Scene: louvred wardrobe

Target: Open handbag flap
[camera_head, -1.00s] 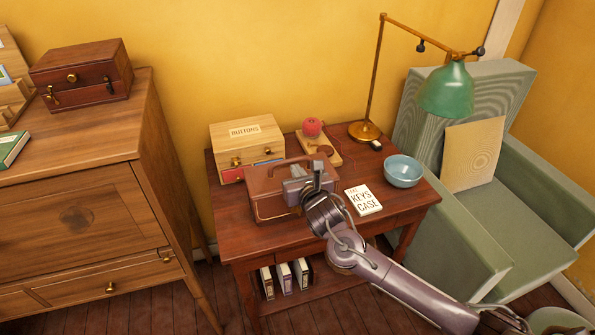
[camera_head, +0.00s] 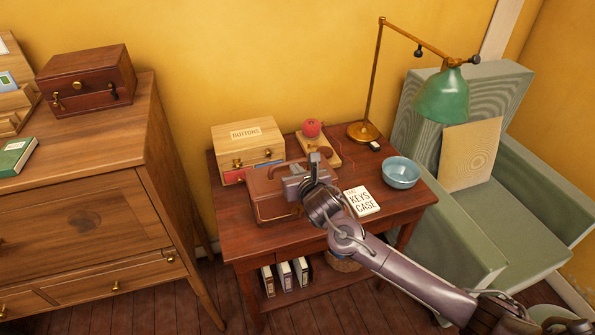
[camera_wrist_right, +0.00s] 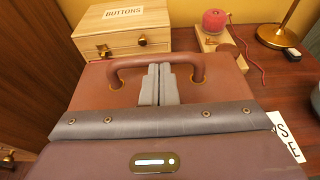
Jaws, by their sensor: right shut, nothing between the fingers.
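The brown leather handbag (camera_head: 262,208) stands on the small red-brown table, with its arched handle on top. In the right wrist view the handbag (camera_wrist_right: 100,82) fills the middle, and its handle (camera_wrist_right: 125,63) arches behind my fingers. My right gripper (camera_head: 314,165) is at the bag's right part, in front of the handle; its fingers (camera_wrist_right: 158,84) are shut and empty. Whether the fingertips touch the leather I cannot tell. The gripper hides part of the bag. The flap looks down, but its edge is not clear. My left gripper is not in view.
A wooden BUTTONS box (camera_head: 238,142) stands behind the bag. A green armchair (camera_head: 520,225) stands beside the table.

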